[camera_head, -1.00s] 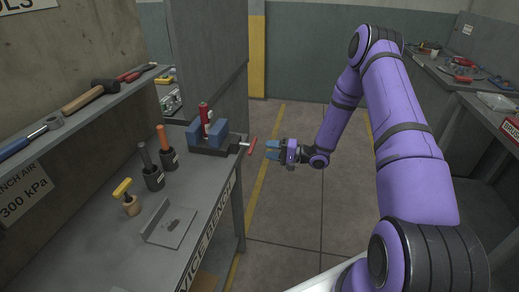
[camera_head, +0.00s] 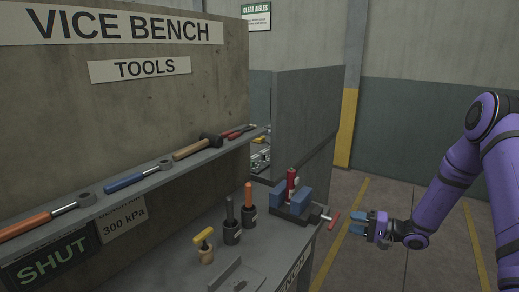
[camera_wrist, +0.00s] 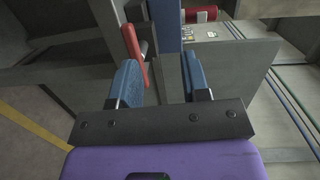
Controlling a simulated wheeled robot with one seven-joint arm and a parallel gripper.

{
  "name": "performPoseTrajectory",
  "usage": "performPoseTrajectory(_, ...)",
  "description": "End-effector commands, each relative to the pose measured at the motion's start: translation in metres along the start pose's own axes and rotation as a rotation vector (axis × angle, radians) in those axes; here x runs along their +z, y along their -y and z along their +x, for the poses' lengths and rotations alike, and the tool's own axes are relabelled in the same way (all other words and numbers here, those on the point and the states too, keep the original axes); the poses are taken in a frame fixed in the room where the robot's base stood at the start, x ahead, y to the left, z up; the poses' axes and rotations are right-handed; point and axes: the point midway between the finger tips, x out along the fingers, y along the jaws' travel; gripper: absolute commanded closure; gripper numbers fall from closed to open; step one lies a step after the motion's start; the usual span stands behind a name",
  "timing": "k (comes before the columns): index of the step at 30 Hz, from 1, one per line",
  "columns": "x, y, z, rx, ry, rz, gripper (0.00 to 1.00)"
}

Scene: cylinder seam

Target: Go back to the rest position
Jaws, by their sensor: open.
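My gripper (camera_head: 376,227) is open and empty in the head view, in the air over the aisle, to the right of the vice's red handle (camera_head: 330,219) and apart from it. In the wrist view my gripper (camera_wrist: 158,85) shows two blue finger pads with a gap between them and nothing held. The vice (camera_head: 297,212) with blue jaws stands at the bench's far right corner. A red cylinder (camera_head: 292,183) stands upright between its jaws. The vice's red handle also shows in the wrist view (camera_wrist: 133,46), beyond the left finger.
The bench (camera_head: 262,262) carries two black holders with tools (camera_head: 232,229) (camera_head: 248,213) and a yellow-handled tool (camera_head: 205,246). A shelf (camera_head: 130,184) above holds wrenches and a hammer. A grey partition (camera_head: 303,130) stands behind the vice. Floor (camera_head: 405,270) right of the bench is clear.

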Motion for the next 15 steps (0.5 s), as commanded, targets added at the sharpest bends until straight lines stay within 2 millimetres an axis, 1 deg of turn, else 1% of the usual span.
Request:
performPoseTrajectory(1, 0.006, 0.020, 0.004, 0.020, 0.046, -0.012, 0.57)
performPoseTrajectory(3, 0.017, 0.043, 0.009, 0.057, 0.107, -0.018, 0.57)
performPoseTrajectory(9, 0.051, 0.100, 0.015, 0.179, 0.264, -0.038, 0.57)
performPoseTrajectory(15, 0.090, 0.151, 0.014, 0.324, 0.386, -0.070, 0.57)
